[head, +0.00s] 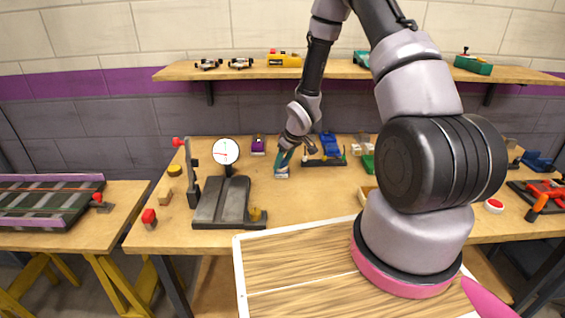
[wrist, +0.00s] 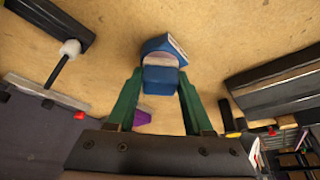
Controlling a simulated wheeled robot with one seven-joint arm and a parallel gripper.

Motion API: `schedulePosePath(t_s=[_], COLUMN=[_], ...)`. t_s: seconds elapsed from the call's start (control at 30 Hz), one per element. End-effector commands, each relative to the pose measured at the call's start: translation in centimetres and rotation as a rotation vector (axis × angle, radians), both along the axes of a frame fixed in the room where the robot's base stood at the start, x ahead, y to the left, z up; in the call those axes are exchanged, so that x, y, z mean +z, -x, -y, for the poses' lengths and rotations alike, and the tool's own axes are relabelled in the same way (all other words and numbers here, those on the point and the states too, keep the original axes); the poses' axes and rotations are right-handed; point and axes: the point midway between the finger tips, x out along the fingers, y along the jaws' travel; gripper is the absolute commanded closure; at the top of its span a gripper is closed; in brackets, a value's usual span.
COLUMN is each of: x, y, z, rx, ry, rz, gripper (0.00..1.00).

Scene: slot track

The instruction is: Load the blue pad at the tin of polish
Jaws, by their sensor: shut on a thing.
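My gripper (head: 285,160) is over the middle of the workbench, pointing down. In the wrist view its green fingers (wrist: 158,92) are shut on the blue pad (wrist: 162,76), a small blue block with a pale layer. In the head view the pad (head: 282,173) shows small below the fingers, at or just above the bench top; I cannot tell if it touches. The tin of polish is not certain: a round red-and-white thing (head: 494,205) lies at the right of the bench, and a small round yellow thing (head: 174,170) at the left.
A dial gauge (head: 225,151) stands on a grey plate (head: 222,203) left of my gripper. A purple item (head: 258,146) and a blue-topped fixture (head: 330,147) are behind it. A shelf (head: 240,73) runs above. Bare bench lies in front of my gripper.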

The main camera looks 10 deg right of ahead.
Motion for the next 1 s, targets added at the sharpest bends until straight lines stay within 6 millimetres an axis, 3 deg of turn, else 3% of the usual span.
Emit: schedulePosePath(t_s=[0.73,1.0], x=[6.0,6.9], y=[-0.1,0.0], z=[0.1,0.0], rx=[-0.002,0.001], ry=[0.000,0.001], rz=[0.003,0.002], gripper=[0.93,0.93])
